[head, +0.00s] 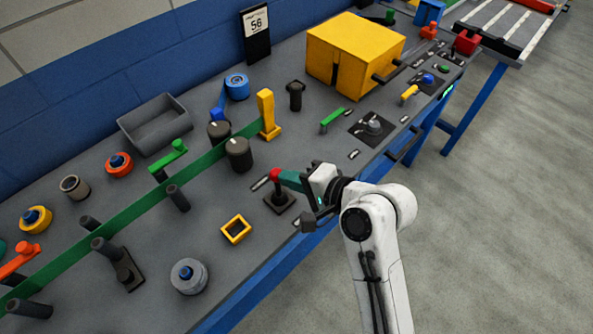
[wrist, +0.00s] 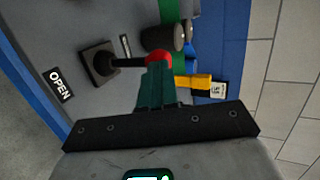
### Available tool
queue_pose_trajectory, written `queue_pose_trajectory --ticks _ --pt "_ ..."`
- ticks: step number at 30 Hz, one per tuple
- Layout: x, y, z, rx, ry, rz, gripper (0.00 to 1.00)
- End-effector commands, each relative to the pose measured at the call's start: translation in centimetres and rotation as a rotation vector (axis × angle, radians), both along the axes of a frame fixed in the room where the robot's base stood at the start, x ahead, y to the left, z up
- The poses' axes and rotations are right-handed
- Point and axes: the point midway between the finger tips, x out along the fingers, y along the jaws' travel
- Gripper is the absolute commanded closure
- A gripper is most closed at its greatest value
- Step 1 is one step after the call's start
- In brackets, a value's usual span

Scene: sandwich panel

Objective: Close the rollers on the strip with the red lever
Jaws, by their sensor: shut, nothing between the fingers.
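The red lever is a red knob (head: 275,174) on a black stalk, rising from a dark square base (head: 281,201) near the bench's front edge. Two dark cylindrical rollers (head: 238,153) stand behind it, one on either side of the green strip (head: 140,208); whether they touch it I cannot tell. My gripper (head: 283,177) is shut and empty, its green fingertips right at the knob's right side. In the wrist view the knob (wrist: 158,58) sits just beyond the shut fingertips (wrist: 158,72), partly covered by them. Whether they touch is unclear.
An OPEN label (wrist: 60,85) lies beside the lever base. A yellow post (head: 267,115) stands at the strip's far end. A small yellow frame (head: 236,229) and a grey spool (head: 189,276) lie left of the lever. A large yellow box (head: 355,52) stands behind.

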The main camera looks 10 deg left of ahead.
Motion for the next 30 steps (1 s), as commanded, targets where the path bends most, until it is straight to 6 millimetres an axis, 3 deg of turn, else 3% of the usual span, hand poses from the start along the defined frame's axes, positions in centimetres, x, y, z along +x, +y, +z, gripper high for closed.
queue_pose_trajectory --ticks 3,11,30 --pt "0.8 1.1 0.9 -0.006 0.005 0.002 1.0" --pt "0.7 0.9 0.3 -0.005 0.003 0.001 1.0" --pt "0.7 0.9 1.9 -0.005 0.005 0.001 1.0"
